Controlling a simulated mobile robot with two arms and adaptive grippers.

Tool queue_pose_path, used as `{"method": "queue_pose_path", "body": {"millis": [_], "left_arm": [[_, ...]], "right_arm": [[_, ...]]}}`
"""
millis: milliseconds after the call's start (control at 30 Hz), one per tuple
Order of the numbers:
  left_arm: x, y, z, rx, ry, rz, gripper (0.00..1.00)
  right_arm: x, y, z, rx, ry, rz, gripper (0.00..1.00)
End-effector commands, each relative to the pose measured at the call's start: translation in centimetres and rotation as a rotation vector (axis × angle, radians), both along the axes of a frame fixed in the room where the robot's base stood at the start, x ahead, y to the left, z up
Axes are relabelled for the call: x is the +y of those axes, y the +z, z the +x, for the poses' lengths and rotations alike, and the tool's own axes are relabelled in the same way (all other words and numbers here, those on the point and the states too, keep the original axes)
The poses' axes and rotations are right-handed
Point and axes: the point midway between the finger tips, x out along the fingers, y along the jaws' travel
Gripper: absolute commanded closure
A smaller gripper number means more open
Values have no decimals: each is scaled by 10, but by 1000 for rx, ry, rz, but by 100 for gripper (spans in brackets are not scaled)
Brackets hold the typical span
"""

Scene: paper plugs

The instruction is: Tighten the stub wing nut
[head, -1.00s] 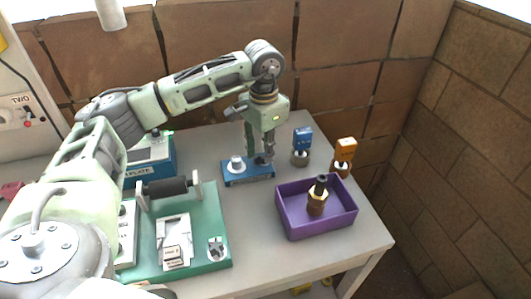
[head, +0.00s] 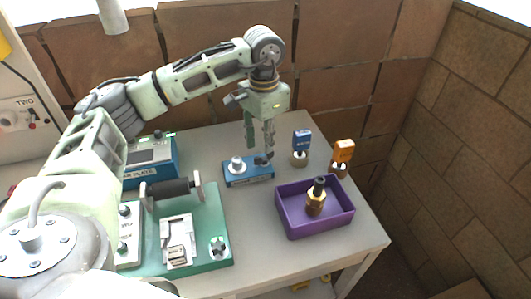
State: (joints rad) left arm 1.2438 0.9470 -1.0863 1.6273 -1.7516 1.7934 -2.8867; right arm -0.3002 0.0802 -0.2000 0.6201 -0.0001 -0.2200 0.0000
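A small blue base block (head: 250,179) sits on the table near the back. A silver round knob (head: 236,164) stands on its left end. A dark small part (head: 261,160), perhaps the stub wing nut, stands on its right end; it is small and partly hidden by a finger. My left gripper (head: 259,149) points down just above this right end. Its two fingers are apart with a gap between them, and I see nothing held. I cannot tell whether a fingertip touches the dark part. My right gripper is not in view.
A purple tray (head: 318,225) holds a brass and black plug at front right. A blue-tagged part (head: 301,146) and an orange-tagged part (head: 341,157) stand behind it. A green fixture (head: 207,258) with a dark roller is at front left, with a blue device (head: 153,160) behind.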

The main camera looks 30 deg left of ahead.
Motion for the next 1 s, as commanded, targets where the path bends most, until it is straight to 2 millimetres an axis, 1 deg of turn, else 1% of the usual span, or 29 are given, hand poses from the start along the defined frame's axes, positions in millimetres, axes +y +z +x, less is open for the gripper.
{"method": "queue_pose_path", "body": {"millis": [67,200,433,1000], "left_arm": [[0,-1,0,0,0,0,77],[0,0,0,0,0,0,77],[0,-2,0,0,0,0,77],[0,-30,0,0,0,0,77]], "right_arm": [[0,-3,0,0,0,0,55],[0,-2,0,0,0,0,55],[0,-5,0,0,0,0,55],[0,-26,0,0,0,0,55]]}}
